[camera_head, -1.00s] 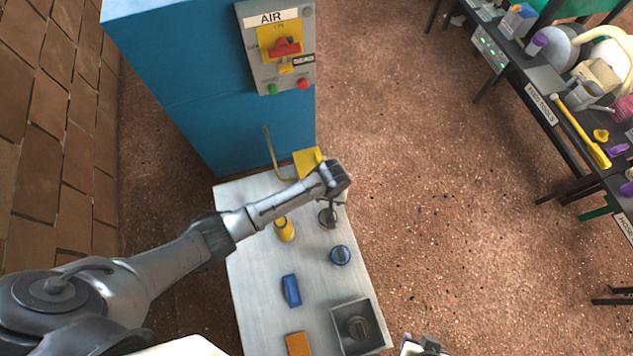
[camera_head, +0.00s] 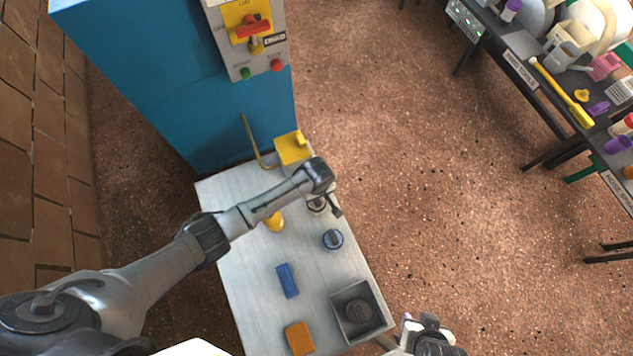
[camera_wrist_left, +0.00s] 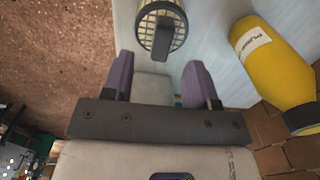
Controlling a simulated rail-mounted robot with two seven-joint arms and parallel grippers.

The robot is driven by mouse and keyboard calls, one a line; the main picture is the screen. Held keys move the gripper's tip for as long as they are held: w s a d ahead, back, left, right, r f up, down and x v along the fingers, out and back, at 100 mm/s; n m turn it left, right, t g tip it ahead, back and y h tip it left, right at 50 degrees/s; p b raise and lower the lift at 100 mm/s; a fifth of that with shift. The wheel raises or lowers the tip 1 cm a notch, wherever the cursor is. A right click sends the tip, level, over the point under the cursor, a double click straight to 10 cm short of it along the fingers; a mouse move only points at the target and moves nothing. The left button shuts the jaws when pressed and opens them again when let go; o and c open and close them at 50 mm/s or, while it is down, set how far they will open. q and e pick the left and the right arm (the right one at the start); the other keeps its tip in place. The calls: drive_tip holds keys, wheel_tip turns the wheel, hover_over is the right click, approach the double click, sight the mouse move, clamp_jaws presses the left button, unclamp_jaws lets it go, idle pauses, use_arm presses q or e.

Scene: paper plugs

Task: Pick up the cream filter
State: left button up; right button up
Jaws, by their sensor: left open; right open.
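The cream filter (camera_wrist_left: 162,28), a round cream mesh in a dark frame with a dark handle bar, lies on the pale table at the top of the left wrist view. In the head view the cream filter (camera_head: 317,205) is partly hidden under my left gripper (camera_head: 336,208). In the left wrist view my left gripper (camera_wrist_left: 160,78) is open and empty, its purple-grey fingers apart, with the filter just beyond their tips. My right gripper (camera_head: 428,335) shows at the bottom edge of the head view, off the table's right side, open.
The table (camera_head: 245,270) also holds a blue round filter (camera_head: 333,239), a blue block (camera_head: 288,280), an orange block (camera_head: 299,338) and a grey tray (camera_head: 376,321) with a dark round piece. A blue cabinet (camera_head: 190,90) stands behind.

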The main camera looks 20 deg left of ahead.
sight(316, 203)
use_arm(q)
drive_tip(key=shift+f, duration=0.35)
drive_tip(key=f+b, duration=0.4)
drive_tip(key=f, duration=0.1)
drive_tip(key=shift+a+f, duration=0.1)
drive_tip(key=shift+a, duration=0.1)
drive_tip(key=shift+s, duration=0.1)
drive_tip(key=shift+c, duration=0.4)
clamp_jaws()
